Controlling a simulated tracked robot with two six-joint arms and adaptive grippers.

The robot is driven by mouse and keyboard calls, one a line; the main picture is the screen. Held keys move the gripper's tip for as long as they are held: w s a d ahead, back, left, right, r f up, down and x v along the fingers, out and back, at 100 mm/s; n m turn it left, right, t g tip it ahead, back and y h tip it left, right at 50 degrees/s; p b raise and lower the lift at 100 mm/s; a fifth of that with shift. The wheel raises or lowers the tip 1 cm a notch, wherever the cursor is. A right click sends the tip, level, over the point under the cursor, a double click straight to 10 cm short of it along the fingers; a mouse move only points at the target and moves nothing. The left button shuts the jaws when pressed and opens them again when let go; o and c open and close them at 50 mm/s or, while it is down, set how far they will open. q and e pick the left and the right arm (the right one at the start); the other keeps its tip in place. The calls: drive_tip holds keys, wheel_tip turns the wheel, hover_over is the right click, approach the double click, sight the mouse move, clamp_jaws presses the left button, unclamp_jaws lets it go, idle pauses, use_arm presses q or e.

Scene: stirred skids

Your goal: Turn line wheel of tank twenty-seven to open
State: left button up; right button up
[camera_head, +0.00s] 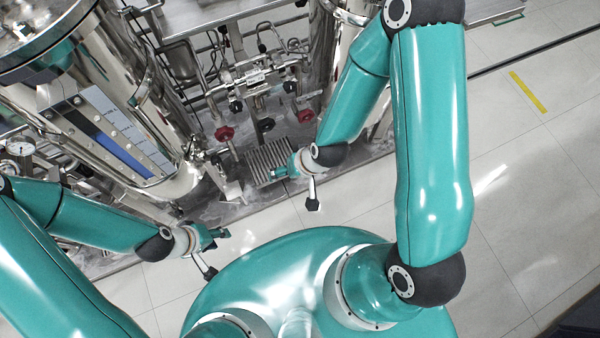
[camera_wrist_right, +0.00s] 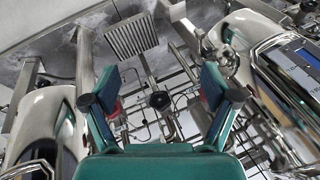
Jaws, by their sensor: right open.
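In the head view a pipe manifold between two steel tanks carries several small hand wheels. There is a red wheel on the left (camera_head: 224,133), a red wheel on the right (camera_head: 305,116) and a black wheel (camera_head: 267,125) between them. No tank number is readable, so I cannot tell which wheel belongs to tank twenty-seven. My right gripper (camera_head: 281,172) is below the wheels, apart from them. In the right wrist view it (camera_wrist_right: 161,88) is open and empty, with a black wheel (camera_wrist_right: 160,100) showing between its fingers and red wheels partly hidden behind them. My left gripper (camera_head: 219,235) is lower left, touching no wheel; its jaws are unclear.
The left tank (camera_head: 128,65) has a blue-screened panel (camera_head: 112,143) and a gauge (camera_head: 21,149). The right tank (camera_head: 322,45) stands behind my right arm. A ribbed grate (camera_head: 268,157) lies beneath the manifold. Tiled floor (camera_head: 520,190) is clear on the right.

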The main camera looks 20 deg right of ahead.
drive_tip(key=shift+g, duration=0.9)
drive_tip(key=shift+s+d+r+p, duration=0.1)
drive_tip(key=shift+s+r+p, duration=0.25)
drive_tip(key=shift+s+p, duration=0.5)
drive_tip(key=shift+s+d+r+p, duration=0.1)
drive_tip(key=shift+s+r+p, duration=0.3)
drive_tip(key=shift+s+p, duration=0.4)
drive_tip(key=shift+s+d+r+p, duration=0.1)
drive_tip(key=shift+s+r+p, duration=0.25)
drive_tip(key=shift+s+p, duration=0.5)
drive_tip(key=shift+w, duration=0.2)
